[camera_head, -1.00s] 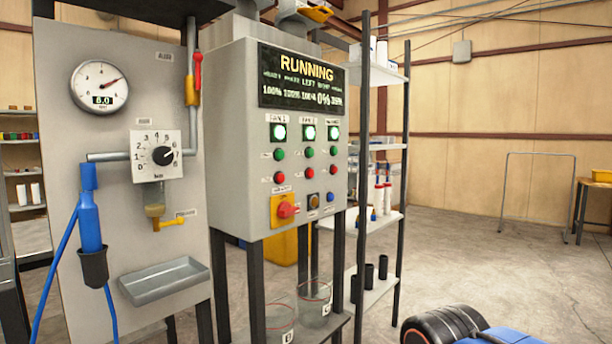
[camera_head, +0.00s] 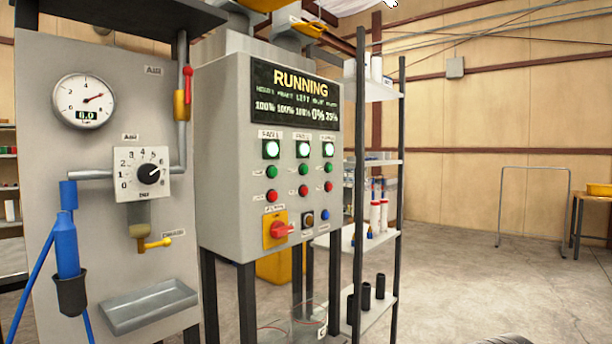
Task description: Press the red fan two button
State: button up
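The grey control box (camera_head: 222,160) stands left of centre, its button panel facing right of me. Its middle column, whose label looks like FAN 2, has a lit lamp (camera_head: 303,149) in a green frame, a green button (camera_head: 303,170) and the red fan two button (camera_head: 303,190) at the bottom. Similar red buttons sit to the left (camera_head: 271,196) and right (camera_head: 328,186). Nothing covers the red fan two button. The display (camera_head: 296,95) reads RUNNING. My gripper is not clearly in view.
A grey board with a pressure gauge (camera_head: 84,101), dial (camera_head: 142,174) and tray (camera_head: 148,306) stands at the left. A shelf rack (camera_head: 375,235) is behind the box. The floor (camera_head: 470,275) at the right is mostly clear.

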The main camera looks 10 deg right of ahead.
grip_shut()
dwell(1.7)
